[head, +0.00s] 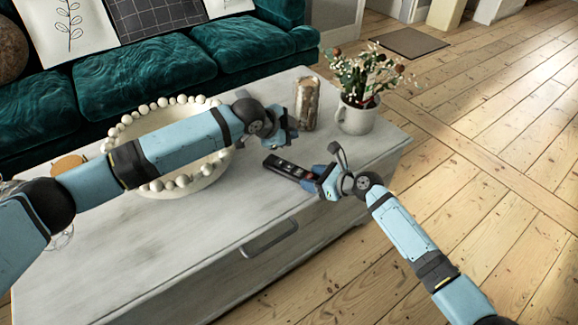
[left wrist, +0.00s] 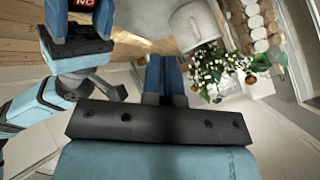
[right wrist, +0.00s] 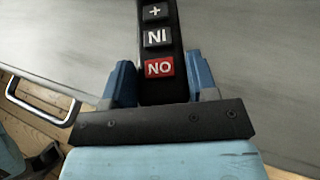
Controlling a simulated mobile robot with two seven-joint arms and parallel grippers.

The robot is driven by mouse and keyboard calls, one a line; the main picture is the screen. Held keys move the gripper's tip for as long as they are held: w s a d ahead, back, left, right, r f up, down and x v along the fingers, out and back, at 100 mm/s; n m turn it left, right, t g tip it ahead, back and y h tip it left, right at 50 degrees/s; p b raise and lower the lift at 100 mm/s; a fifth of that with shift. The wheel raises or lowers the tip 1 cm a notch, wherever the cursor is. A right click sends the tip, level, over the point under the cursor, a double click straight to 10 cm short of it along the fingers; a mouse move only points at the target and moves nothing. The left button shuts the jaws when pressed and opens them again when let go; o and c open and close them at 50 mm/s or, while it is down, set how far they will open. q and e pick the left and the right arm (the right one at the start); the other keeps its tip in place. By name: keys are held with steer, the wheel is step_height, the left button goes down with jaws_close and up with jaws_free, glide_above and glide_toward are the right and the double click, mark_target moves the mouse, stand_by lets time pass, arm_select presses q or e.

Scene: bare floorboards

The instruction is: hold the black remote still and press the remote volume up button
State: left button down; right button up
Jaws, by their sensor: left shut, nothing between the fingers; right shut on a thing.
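The black remote (head: 284,167) lies over the top of the pale wooden table near its right front edge. My right gripper (head: 322,181) is shut on the near end of the remote. In the right wrist view the remote (right wrist: 157,88) runs up between the two blue fingers, with a "+" button, a lettered dark button and a red lettered button showing; its far end is out of view. My left gripper (head: 289,121) is shut and empty, above the table and beyond the remote. Its closed fingers also show in the left wrist view (left wrist: 166,78).
A white mug with flowers (head: 355,115) and a log-like cylinder (head: 307,104) stand behind and right of my left gripper. A bowl with a string of white beads (head: 170,186) is under my left arm. The table front (head: 140,255) is clear.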

mark_target(289, 168)
arm_select(q)
steer(key=shift+f, duration=4.4)
steer(key=shift+f, duration=0.15)
steer(key=shift+f, duration=0.3)
steer(key=shift+f, duration=0.4)
steer(key=shift+r, duration=0.85)
steer(key=shift+r, duration=2.5)
